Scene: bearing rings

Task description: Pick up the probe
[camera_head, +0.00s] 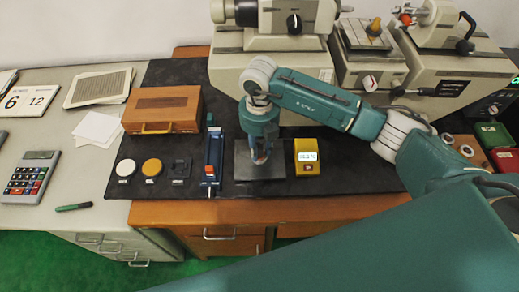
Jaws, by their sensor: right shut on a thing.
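My right gripper (261,154) points down over a dark grey plate (244,172) on the black mat. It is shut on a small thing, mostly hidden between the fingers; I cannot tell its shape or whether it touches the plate. A yellow instrument (307,156) with a lit display stands just right of the plate. I cannot make out the probe as a separate thing. My left gripper is not in view.
A blue device (213,158) with an orange part stands left of the plate. A wooden case (163,109) lies behind several small discs. Large beige machines (292,82) fill the back. Rings (466,150) and small bins (491,135) are at the right. The table's front edge is close.

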